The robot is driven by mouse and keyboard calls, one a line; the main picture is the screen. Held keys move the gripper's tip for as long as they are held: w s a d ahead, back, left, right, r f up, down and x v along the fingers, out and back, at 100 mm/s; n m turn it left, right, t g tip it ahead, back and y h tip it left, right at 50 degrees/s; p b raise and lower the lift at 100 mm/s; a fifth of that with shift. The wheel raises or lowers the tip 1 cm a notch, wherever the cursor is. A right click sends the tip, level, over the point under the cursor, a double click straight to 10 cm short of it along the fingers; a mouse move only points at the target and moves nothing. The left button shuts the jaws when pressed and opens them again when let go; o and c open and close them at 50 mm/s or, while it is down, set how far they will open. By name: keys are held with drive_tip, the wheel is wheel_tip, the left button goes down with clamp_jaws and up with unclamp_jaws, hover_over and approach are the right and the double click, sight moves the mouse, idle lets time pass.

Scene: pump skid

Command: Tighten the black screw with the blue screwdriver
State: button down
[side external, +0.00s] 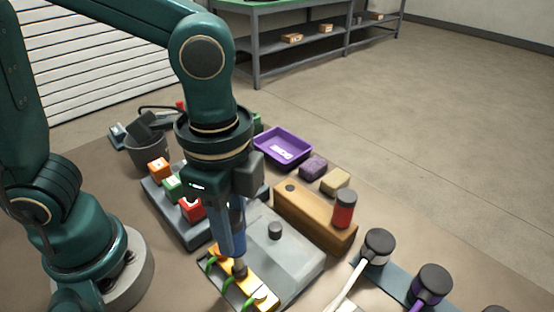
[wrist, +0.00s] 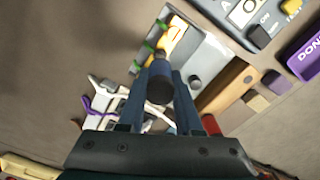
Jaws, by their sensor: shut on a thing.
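My gripper (side external: 228,208) is shut on the blue screwdriver (side external: 233,237) and holds it upright, handle between the fingers. In the wrist view, my gripper (wrist: 160,105) shows a finger on each side of the screwdriver (wrist: 160,82), seen end-on with its dark part foremost. A dark round piece, perhaps the black screw (side external: 275,229), stands on the grey block, right of the screwdriver. It also shows in the wrist view (wrist: 195,82). The screwdriver's lower end appears over the yellow strip; its tip and any contact are not clear.
The grey block (side external: 300,262) carries a yellow strip (side external: 262,297) with green loops. A wooden block (side external: 315,222) holds a red cylinder (side external: 344,210). Coloured buttons (side external: 172,184), a purple tray (side external: 283,147) and black-topped tools (side external: 379,245) stand around.

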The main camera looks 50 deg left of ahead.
idle(0.3)
drive_tip(key=shift+r, duration=2.55)
